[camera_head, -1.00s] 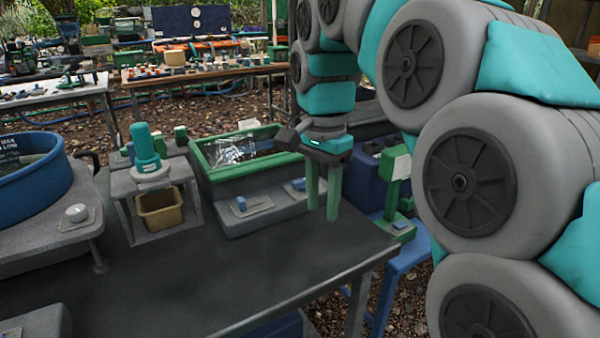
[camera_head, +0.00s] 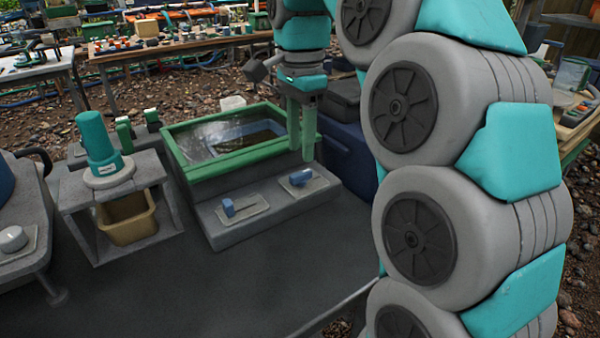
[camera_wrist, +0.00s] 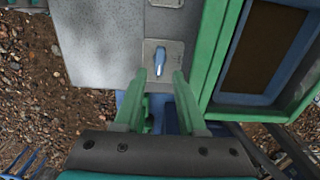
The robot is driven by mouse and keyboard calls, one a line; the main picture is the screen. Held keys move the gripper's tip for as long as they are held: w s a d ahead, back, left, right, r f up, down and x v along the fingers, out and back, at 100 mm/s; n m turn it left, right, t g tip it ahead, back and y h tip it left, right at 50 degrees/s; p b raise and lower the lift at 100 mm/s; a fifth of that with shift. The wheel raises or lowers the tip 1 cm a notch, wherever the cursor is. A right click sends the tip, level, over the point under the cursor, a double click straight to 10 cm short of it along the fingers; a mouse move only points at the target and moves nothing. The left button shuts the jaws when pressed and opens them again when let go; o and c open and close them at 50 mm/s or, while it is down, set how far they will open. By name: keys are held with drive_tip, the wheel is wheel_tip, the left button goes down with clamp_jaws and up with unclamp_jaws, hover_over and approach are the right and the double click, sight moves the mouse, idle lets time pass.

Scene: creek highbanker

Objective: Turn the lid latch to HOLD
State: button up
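Two blue latches sit on pale plates on the grey step in front of a green-framed box (camera_head: 215,165) with a clear, shiny lid (camera_head: 225,135). The left latch (camera_head: 228,207) stands clear. The right latch (camera_head: 300,178) lies just below my gripper (camera_head: 300,155). In the wrist view this latch's blue handle (camera_wrist: 160,58) shows just beyond and between the fingertips of my gripper (camera_wrist: 159,75). The green fingers are apart with nothing between them. I see no contact with the handle. Marks on the plate are too small to read.
A grey stand with a teal cylinder (camera_head: 98,142) and a tan bin (camera_head: 128,220) stands left of the box. A round knob (camera_head: 12,239) is at the far left. The dark bench top (camera_head: 190,290) in front is clear.

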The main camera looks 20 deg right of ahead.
sight(301, 172)
wheel_tip(301, 172, down, 4)
drive_tip(key=shift+s+r+b, duration=0.1)
drive_tip(key=shift+r+b, duration=0.05)
drive_tip(key=shift+b, duration=0.75)
drive_tip(key=shift+f+p, duration=0.35)
drive_tip(key=shift+f, duration=0.7)
clamp_jaws()
